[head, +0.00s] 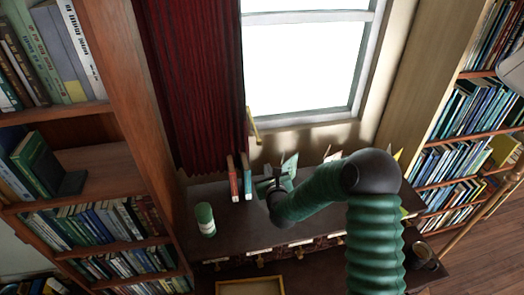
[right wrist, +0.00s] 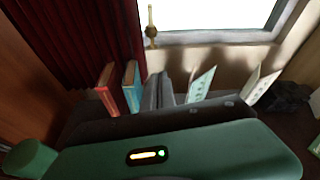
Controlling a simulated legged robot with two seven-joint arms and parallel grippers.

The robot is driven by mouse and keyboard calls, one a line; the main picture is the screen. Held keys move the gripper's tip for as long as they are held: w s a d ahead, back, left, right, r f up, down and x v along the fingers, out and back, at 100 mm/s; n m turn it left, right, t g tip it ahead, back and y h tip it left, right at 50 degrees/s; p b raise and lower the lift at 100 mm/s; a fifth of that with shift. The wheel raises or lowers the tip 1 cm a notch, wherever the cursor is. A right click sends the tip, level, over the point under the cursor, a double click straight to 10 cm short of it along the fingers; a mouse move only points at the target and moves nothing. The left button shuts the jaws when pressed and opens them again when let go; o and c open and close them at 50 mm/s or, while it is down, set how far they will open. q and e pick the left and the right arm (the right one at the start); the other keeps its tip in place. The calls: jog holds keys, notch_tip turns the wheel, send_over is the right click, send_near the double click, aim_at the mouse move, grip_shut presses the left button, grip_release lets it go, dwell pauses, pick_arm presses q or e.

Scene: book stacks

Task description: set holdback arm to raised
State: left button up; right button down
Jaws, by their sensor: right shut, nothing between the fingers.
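The brass holdback arm (head: 253,127) is a slim rod on the wall between the red curtain (head: 195,80) and the window. It slants down to the right in the head view. My left gripper is not in view.
A red book (head: 232,178) and a blue book (head: 246,176) stand just left of my right gripper. A green cylinder (head: 205,220) stands on the desk (head: 225,225). Open pale cards (right wrist: 201,84) stand along the back. Bookshelves flank both sides.

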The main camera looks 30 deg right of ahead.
jog(key=w+d+r+p, duration=0.1)
jog(key=w+p, duration=0.3)
jog(key=w, duration=0.4)
jog(key=shift+d+r+p, duration=0.25)
jog(key=shift+d+p, duration=0.15)
jog(key=shift+d, duration=0.05)
jog(key=shift+w+f, duration=0.1)
jog(key=shift+w, duration=0.2)
